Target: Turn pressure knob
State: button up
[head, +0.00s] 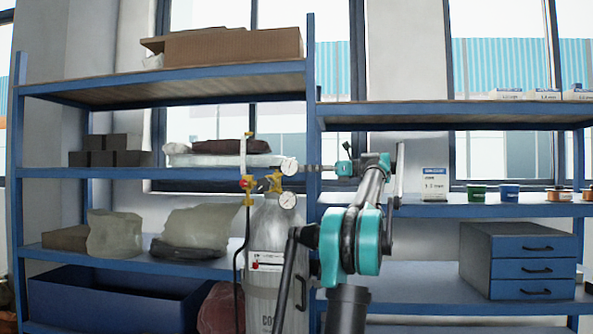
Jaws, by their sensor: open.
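A silver gas cylinder (267,236) stands upright in front of the shelving. A brass regulator (274,182) sits on top of it, with one round white gauge (290,166) above and another (288,200) below right. My gripper (311,170) points left from the arm's wrist, just right of the upper gauge. It looks small and edge-on, open, with nothing visible in it. I cannot tell whether it touches the regulator.
Blue shelving (312,120) stands behind the cylinder, its upright close behind my gripper. Shelves hold a cardboard box (232,46), wrapped bundles (200,228) and dark blocks (118,150). A blue drawer unit (520,262) stands at right. A black hose (238,250) hangs left of the cylinder.

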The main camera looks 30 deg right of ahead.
aim_at(263, 184)
jog(key=k+l, duration=0.2)
jog(key=l, duration=0.2)
jog(key=k+l, duration=0.2)
jog(key=l, duration=0.2)
jog(key=k+l, duration=0.2)
jog(key=l, duration=0.2)
